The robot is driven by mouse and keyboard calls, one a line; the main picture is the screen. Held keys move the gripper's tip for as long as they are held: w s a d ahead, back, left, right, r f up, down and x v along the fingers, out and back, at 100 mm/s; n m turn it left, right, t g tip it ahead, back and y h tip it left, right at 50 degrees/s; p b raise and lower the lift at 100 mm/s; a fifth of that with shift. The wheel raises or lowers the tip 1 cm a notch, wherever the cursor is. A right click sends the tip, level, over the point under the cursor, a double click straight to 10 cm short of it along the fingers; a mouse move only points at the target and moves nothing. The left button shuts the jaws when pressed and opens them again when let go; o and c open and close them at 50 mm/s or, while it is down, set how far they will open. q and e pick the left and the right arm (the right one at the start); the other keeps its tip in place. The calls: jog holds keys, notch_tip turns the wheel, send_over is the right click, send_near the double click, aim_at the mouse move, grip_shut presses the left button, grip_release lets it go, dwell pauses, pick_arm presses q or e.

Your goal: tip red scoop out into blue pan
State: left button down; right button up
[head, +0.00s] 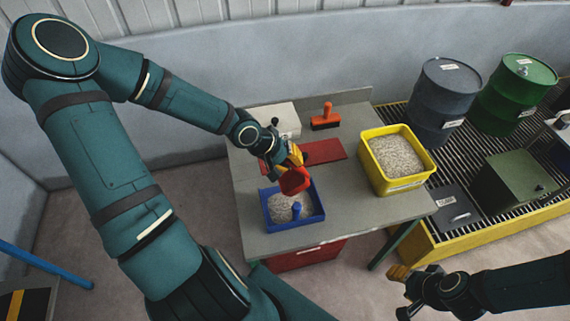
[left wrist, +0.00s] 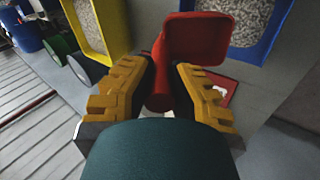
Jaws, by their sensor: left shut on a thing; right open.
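The red scoop (head: 294,181) is held by my left gripper (head: 292,159) above the blue pan (head: 268,217). In the left wrist view my left gripper (left wrist: 160,92) is shut on the handle of the red scoop (left wrist: 208,42), and the scoop looks tilted. I cannot tell whether anything is in it. The blue pan also shows in the left wrist view (left wrist: 272,38), partly behind the scoop. It holds pale granules and a small blue upright piece (head: 296,209). My right gripper (head: 398,292) is open and empty, off the table at the lower right.
A yellow bin (head: 428,165) of pale granules stands on the table (head: 357,205) right of the pan. Drums (head: 445,95) stand on a grating at the right.

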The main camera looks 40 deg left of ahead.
pick_arm(q)
jog(key=shift+w+d+r+g+y+b, duration=0.2)
jog(key=shift+w+d+g+y+b, duration=0.25)
jog(key=shift+w+b, duration=0.1)
jog(key=shift+w+d+r+g+y+b, duration=0.2)
jog(key=shift+w+d+g+y+b, duration=0.15)
jog(key=shift+w+d+g+b, duration=0.15)
jog(key=shift+w+d+r+g+y+b, duration=0.2)
jog(key=shift+w+d+g+y+b, duration=0.45)
jog(key=shift+b, duration=0.6)
jog(key=shift+w+d+r+g+y+b, duration=0.15)
jog(key=shift+w+d+g+y+b, duration=0.6)
jog(key=shift+w+g+y+b, duration=0.5)
jog(key=shift+s+h, duration=0.2)
jog(key=shift+h, duration=0.1)
